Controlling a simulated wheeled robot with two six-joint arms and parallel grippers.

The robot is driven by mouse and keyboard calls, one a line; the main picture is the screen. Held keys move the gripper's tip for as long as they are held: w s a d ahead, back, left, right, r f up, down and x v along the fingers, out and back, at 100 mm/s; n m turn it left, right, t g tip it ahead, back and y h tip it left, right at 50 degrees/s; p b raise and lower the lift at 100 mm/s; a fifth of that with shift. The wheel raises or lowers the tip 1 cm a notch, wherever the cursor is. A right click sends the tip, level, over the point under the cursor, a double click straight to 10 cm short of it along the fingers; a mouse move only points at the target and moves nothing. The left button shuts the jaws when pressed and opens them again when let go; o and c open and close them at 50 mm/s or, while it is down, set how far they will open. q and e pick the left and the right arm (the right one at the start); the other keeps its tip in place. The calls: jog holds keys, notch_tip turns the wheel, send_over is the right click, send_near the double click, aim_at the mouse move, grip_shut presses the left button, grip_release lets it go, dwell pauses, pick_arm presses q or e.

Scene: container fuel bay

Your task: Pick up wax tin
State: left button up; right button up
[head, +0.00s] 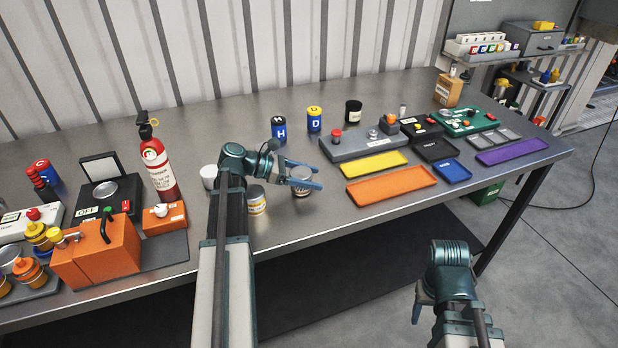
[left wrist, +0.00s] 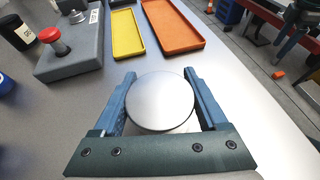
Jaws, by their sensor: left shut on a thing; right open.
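The tin is upright, at or just above the tabletop; I cannot tell which. A second tin (head: 257,204), with a yellow and white label, stands to its left, behind my left arm. My right gripper (head: 421,301) is open and empty in front of the table.
Orange (head: 392,187) and yellow (head: 374,165) trays lie right of the held tin. A grey button box (head: 355,145) and blue H (head: 279,130) and D (head: 314,121) cans stand behind. A white cup (head: 208,176) and fire extinguisher (head: 159,168) are left. The front table strip is clear.

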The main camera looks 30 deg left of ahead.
pick_arm(q)
jog(key=shift+r+p, duration=0.4)
jog(key=shift+r, duration=0.25)
notch_tip(320, 180, up, 2)
jog(key=shift+r+p, duration=0.1)
jog(key=shift+p, duration=0.95)
jog(key=s, duration=1)
jog(key=s+p, duration=0.1)
jog(key=s, duration=0.5)
jog(key=shift+d+r, duration=0.2)
jog(key=shift+r, duration=0.2)
